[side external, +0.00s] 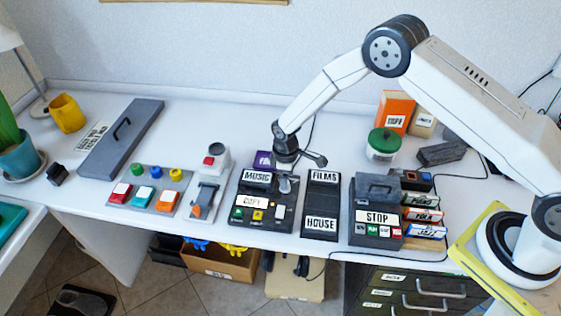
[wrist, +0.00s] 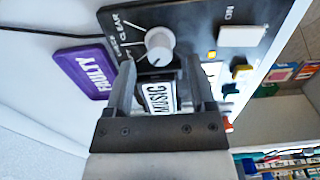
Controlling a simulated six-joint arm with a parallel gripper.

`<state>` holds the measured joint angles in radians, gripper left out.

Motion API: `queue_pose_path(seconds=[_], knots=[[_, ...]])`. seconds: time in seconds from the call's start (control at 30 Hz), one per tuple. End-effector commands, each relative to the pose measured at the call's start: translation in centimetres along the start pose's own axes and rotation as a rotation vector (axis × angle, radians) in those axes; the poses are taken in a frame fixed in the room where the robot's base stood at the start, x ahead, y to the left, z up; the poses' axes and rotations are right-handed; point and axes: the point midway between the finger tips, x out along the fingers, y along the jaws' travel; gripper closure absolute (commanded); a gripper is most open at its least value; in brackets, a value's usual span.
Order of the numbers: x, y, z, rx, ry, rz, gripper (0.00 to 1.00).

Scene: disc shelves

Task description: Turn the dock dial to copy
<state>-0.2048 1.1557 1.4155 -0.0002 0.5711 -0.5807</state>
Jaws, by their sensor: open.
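The dock (side external: 268,215) is a dark box with a MUSIC label and small coloured buttons, left of the FILMS and HOUSE box. Its dial (wrist: 160,43) is a round light-grey knob on the black panel in the wrist view. Printed words, one reading CLEAR, lie to its left; which one it points at I cannot tell. In the side view the dial (side external: 285,186) is small, just below my gripper. My gripper (wrist: 161,68) is open and empty, its fingertips just short of the knob in the picture. The MUSIC label (wrist: 159,97) shows between the fingers. In the side view my gripper (side external: 300,160) is above the dock's back.
A purple FAULTY plate (wrist: 86,68) lies beside the dock. The FILMS and HOUSE box (side external: 321,205) and the STOP box (side external: 377,222) stand to the right. A grey lever unit (side external: 208,188) and a coloured button panel (side external: 148,190) are left. The table behind is mostly clear.

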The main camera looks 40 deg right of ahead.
Motion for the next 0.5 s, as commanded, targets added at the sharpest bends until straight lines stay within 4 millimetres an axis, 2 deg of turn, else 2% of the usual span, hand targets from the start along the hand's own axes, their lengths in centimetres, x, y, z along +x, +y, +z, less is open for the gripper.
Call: queue_pose_path(seconds=[0.23,0.5], knots=[[-3.0,0.0,0.0,0.0,0.001,0.001,0.29],[-4.5,0.0,0.0,0.0,0.0,0.0,0.29]])
